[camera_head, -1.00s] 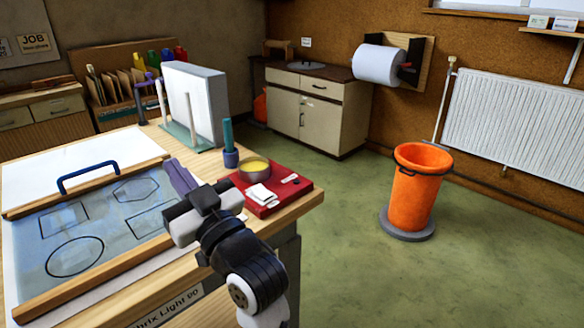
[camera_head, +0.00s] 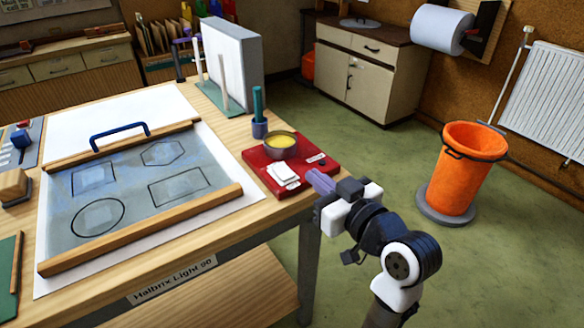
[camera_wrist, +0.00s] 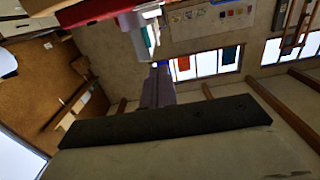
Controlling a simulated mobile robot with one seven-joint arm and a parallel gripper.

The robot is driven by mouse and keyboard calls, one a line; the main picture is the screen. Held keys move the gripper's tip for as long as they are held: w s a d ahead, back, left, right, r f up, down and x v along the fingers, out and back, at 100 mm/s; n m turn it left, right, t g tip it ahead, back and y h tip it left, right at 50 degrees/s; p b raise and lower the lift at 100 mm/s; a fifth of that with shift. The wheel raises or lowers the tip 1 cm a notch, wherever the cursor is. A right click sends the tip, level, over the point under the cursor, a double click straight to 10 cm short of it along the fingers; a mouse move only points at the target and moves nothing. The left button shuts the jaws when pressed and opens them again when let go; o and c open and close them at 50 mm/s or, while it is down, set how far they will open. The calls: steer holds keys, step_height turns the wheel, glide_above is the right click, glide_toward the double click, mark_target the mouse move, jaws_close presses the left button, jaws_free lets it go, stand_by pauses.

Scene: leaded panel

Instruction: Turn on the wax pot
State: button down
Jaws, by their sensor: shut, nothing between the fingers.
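The wax pot (camera_head: 281,146) is a small grey round pot of yellow wax. It stands on a red board (camera_head: 262,167) at the bench's right corner. A small dark switch or knob (camera_head: 321,162) with a white label sits on the board's right part; its setting is too small to tell. My gripper (camera_head: 314,177) has purple fingers, closed and empty, at the board's front right edge, just nearer than the switch. I cannot tell whether it touches the board. In the wrist view the fingers (camera_wrist: 157,88) point away, and a red edge (camera_wrist: 85,12) shows at the top.
A glass panel (camera_head: 130,185) between wooden bars lies left on the bench. An orange bin (camera_head: 468,175) stands on the open green floor to the right.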

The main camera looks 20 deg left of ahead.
steer(key=p, duration=0.3)
glide_above(286, 175)
steer(key=shift+s+d+f, duration=0.1)
steer(key=shift+s+d, duration=0.2)
step_height(286, 175, down, 3)
steer(key=shift+w+r, duration=0.1)
steer(key=shift+w+a+f, duration=0.1)
steer(key=shift+f, duration=0.65)
steer(key=shift+w+a+r+g+h+p, duration=0.15)
steer(key=shift+g+h+p, duration=0.25)
steer(key=shift+p, duration=0.6)
steer(key=shift+f, duration=0.35)
steer(key=r+p, duration=0.3)
steer(key=r, duration=0.1)
steer(key=shift+w+a, duration=0.15)
steer(key=shift+a, duration=0.15)
steer(key=s+d+r+b, duration=0.2)
steer(key=s+d+r, duration=0.2)
steer(key=d, duration=0.3)
steer(key=shift+s+d+b, duration=0.2)
steer(key=shift+s+b, duration=0.2)
steer(key=shift+s, duration=0.45)
